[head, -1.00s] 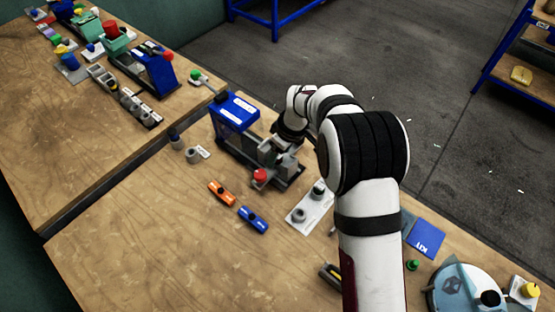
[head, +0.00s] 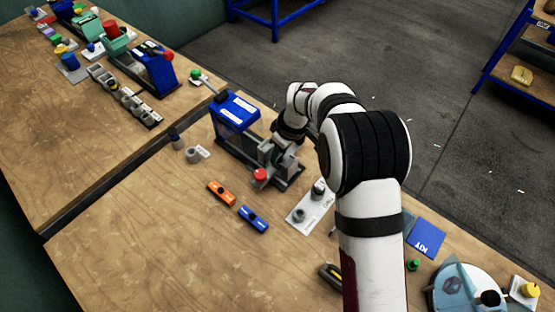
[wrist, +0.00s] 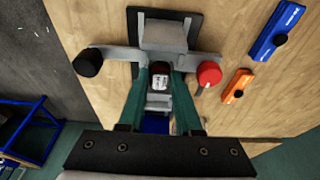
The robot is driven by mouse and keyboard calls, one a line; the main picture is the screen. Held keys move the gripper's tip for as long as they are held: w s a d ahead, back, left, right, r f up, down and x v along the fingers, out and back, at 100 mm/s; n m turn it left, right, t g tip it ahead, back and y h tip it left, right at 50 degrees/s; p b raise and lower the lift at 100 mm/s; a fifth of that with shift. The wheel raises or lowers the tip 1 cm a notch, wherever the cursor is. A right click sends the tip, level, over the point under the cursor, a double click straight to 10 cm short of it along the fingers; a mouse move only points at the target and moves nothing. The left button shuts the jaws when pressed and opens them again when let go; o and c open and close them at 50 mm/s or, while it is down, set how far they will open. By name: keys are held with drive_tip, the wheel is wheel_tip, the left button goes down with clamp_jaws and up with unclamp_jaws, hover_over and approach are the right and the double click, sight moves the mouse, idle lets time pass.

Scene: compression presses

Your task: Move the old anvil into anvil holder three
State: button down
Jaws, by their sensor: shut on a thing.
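My gripper (wrist: 161,75) has its two green fingers shut on a small dark piece with a white marked face (wrist: 160,84), which I take to be the old anvil. Its lower part is hidden. The fingers are inside the grey frame of the blue press (head: 236,108), between a black knob (wrist: 88,62) and a red knob (wrist: 208,73). In the head view my wrist hides most of the grip at the press's near end. A row of grey holders (head: 125,95) stands on the left table; I cannot tell which is holder three.
An orange block (head: 221,193) and a blue block (head: 253,219) lie in front of the press. A white plate (head: 303,222) with grey round parts is to the right. A gap separates the two tables. The front wood surface is mostly clear.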

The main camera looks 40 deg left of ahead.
drive_tip(key=shift+a+v, duration=0.15)
drive_tip(key=shift+v, duration=0.5)
drive_tip(key=shift+a+v, duration=0.15)
drive_tip(key=shift+v, duration=0.45)
drive_tip(key=shift+a+v, duration=0.25)
drive_tip(key=shift+v, duration=0.75)
drive_tip(key=shift+a+v, duration=0.25)
drive_tip(key=shift+v, duration=0.8)
drive_tip(key=shift+r, duration=0.1)
